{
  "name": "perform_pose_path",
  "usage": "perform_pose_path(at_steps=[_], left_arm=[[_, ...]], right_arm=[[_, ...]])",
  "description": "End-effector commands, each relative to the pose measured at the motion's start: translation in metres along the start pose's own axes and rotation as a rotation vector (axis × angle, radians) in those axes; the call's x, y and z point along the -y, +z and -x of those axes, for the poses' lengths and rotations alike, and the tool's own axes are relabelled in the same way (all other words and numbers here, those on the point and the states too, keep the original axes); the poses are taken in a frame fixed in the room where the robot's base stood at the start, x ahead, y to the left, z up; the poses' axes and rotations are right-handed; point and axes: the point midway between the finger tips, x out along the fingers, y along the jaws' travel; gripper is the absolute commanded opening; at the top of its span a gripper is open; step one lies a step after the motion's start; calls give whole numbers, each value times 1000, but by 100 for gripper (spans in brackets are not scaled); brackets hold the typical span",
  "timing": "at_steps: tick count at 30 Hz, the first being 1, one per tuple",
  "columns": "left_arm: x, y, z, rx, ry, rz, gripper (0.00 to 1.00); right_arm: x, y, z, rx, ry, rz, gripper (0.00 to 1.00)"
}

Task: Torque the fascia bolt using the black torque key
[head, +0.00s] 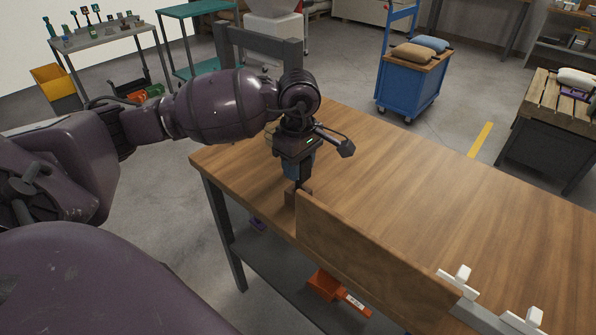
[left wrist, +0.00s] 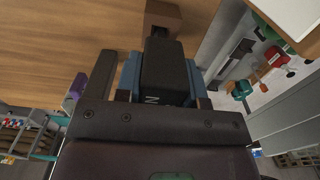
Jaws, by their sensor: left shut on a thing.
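My left gripper (head: 296,171) is over the near left part of the wooden workbench, pointing down. Its blue fingers are shut on the black torque key (left wrist: 164,72), which fills the gap between them in the left wrist view. In the head view a short dark piece of the key shows below the fingers. The key's far end meets or overlaps a small brown block (left wrist: 162,17) at the end of the brown fascia board (head: 370,252). Whether they touch is unclear. The fascia bolt cannot be made out. My right gripper is not in view.
The workbench top (head: 430,190) is clear behind the board. White cross-shaped pieces (head: 462,279) stand at its right end. An orange tool (head: 325,285) lies on the lower shelf. A blue cart (head: 408,88) and a slatted table (head: 560,104) stand beyond.

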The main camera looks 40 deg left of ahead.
Motion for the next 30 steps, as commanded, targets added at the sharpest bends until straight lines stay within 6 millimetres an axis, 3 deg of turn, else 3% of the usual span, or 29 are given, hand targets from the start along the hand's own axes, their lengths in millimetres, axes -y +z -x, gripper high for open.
perform_pose_path(at_steps=[9, 18, 24, 30], left_arm=[[-1, 0, 84, -2, 10, 0, 7], [0, 0, 149, -1, 7, 1, 7], [0, 0, 171, -1, 5, 1, 7], [0, 0, 178, 0, 2, 1, 7]], right_arm=[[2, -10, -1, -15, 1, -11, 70], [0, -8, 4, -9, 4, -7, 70], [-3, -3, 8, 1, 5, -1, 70], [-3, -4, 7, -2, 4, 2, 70]])
